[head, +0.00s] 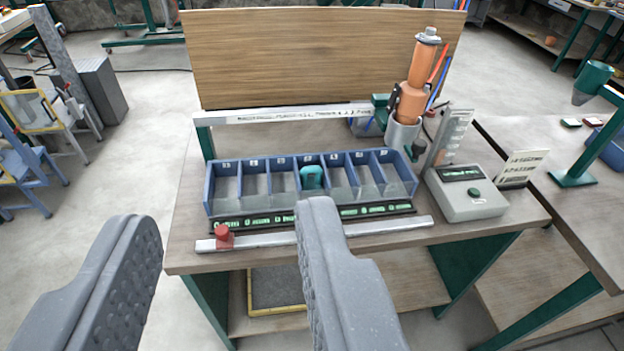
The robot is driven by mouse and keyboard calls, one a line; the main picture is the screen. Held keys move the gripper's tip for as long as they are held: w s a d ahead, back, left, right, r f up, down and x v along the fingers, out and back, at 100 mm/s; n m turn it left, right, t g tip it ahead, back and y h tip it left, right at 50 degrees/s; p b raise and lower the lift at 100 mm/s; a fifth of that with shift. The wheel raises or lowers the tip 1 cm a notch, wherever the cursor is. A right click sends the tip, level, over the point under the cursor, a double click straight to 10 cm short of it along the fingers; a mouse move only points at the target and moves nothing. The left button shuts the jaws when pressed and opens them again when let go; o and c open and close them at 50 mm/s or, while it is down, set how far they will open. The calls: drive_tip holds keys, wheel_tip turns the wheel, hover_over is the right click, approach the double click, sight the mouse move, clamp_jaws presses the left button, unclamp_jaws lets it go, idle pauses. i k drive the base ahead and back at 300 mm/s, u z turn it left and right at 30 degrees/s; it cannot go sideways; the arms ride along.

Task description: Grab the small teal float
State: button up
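A small teal float (311,177) stands in a middle compartment of the blue divided rack (208,188) on the workbench. The rack's other compartments look empty. My gripper (225,225) is in the foreground with its two grey fingers wide apart and nothing between them. It is nearer to the camera than the bench, apart from the float. The tip of its right finger shows just below the float in the picture and covers part of the rack's front label strip.
A metal rail with a red slider (224,238) runs along the bench front. Right of the rack are an orange bottle (415,80) in a grey holder and a grey device (468,200). A wooden board (320,55) stands behind. A green stand (575,177) is at far right.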

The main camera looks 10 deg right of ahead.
sight(309, 185)
drive_tip(key=k, duration=0.4)
drive_tip(key=z, duration=0.6)
drive_tip(key=i, duration=1.35)
drive_tip(key=u, duration=0.6)
